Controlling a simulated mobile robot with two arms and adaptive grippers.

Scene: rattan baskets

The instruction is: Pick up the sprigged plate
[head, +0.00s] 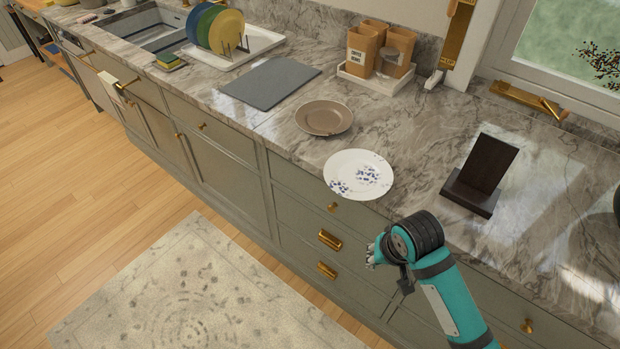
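The sprigged plate (352,166) is white with small blue sprigs. It lies at the front edge of the marble counter, and its near rim seems to reach the edge or slightly past it. My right gripper (371,254) is in front of the drawers, below and apart from the plate. Its fingers are small and mostly hidden behind the teal and black wrist, so I cannot tell whether they are open or shut. My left gripper is out of view.
A brown plate (323,118) lies just behind the sprigged plate. A grey board (270,83), a tray of canisters (376,82) and a dark stand (482,175) are on the counter (420,155). Drawer handles (330,240) stick out near my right gripper.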

